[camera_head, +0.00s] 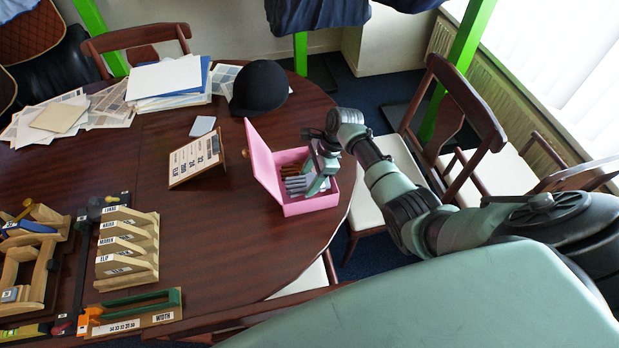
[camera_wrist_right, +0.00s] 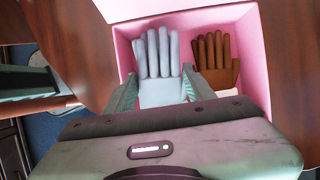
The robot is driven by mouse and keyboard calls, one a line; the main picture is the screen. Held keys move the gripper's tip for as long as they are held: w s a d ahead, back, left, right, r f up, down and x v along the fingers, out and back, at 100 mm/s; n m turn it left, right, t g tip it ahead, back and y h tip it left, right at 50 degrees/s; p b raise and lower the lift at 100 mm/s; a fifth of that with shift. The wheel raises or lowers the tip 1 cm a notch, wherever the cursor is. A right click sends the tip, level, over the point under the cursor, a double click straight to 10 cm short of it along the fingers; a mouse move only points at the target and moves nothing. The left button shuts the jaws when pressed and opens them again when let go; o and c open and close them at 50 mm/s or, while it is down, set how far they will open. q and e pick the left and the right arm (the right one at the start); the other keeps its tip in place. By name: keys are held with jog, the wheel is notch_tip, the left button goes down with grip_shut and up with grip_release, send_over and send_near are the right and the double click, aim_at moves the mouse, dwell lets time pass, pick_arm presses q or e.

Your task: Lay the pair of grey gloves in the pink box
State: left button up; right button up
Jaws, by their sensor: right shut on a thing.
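The pink box (camera_head: 310,205) stands open near the right edge of the table, its lid raised on the left. The grey gloves (camera_head: 296,185) are inside the box's outline, fingers pointing left in the head view. In the right wrist view the grey gloves (camera_wrist_right: 158,62) lie flat between the fingers of my right gripper (camera_wrist_right: 160,88), which is shut on them. My right gripper (camera_head: 318,180) reaches down into the box from the right. Whether the gloves touch the box floor is hard to tell. My left gripper is not in view.
A brown pair of gloves (camera_wrist_right: 216,62) lies in the box beside the grey pair. A lettered sign (camera_head: 196,158) and a dark cap (camera_head: 259,88) stand nearby. Wooden racks (camera_head: 128,245) are at the left. A chair (camera_head: 450,140) is behind my right arm.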

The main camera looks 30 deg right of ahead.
jog(key=shift+f, duration=0.3)
dwell(0.5)
jog(key=shift+p, duration=0.4)
dwell(0.6)
jog(key=o, duration=1.5)
jog(key=shift+c, duration=0.2)
jog(key=shift+o, duration=0.4)
jog(key=shift+f, duration=0.1)
jog(key=shift+o, duration=1.1)
jog(key=shift+f, duration=0.1)
jog(key=shift+s, duration=0.15)
